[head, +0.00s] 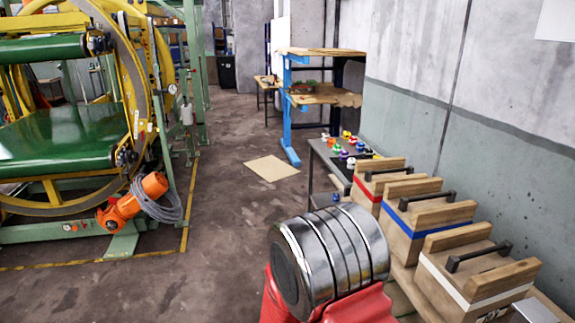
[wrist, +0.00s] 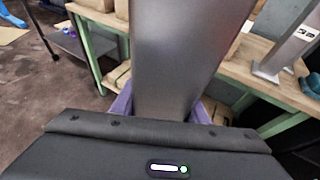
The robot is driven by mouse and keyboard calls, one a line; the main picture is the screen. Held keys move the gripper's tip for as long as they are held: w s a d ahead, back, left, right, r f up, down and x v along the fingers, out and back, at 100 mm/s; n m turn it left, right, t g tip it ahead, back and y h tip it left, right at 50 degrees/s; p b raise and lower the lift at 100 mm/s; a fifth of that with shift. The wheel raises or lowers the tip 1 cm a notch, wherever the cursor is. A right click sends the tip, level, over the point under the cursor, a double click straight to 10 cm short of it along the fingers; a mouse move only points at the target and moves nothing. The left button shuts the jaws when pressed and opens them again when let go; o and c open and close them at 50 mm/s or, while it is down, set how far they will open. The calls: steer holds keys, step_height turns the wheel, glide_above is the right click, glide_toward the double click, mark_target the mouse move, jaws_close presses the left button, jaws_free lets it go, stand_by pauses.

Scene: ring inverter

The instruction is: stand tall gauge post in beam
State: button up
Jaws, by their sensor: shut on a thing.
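A broad grey metal post (wrist: 182,50), which looks like the tall gauge post, fills the middle of the wrist view and runs out of its top edge. My gripper (wrist: 162,108) is shut on it, with purple fingers showing at both sides. The dark gripper body hides the post's near end. The post is clear of the bench edge behind it as far as I can see. Neither my gripper nor the post shows in the head view. I cannot pick out the beam in either view.
The ring inverter (head: 137,75) stands at left with an orange motor (head: 133,203). Wooden boxes (head: 465,272) line the right-hand bench. A dark table (head: 325,160) holds small coloured items. A metal stand (wrist: 285,50) is on the wooden bench (wrist: 262,82). The middle floor is clear except for cardboard (head: 271,168).

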steer(key=w+a+r+n+t+y, duration=0.3)
steer(key=a+r+n+t+y, duration=0.1)
steer(key=n+y, duration=0.2)
steer(key=d+r+n, duration=0.1)
steer(key=d+r, duration=0.3)
steer(key=r, duration=0.4)
steer(key=shift+s+r+t+y, duration=0.25)
steer(key=shift+r+t+y, duration=0.05)
steer(key=shift+r+t, duration=0.1)
steer(key=shift+s+d, duration=0.1)
steer(key=shift+s, duration=0.05)
stand_by(1.1)
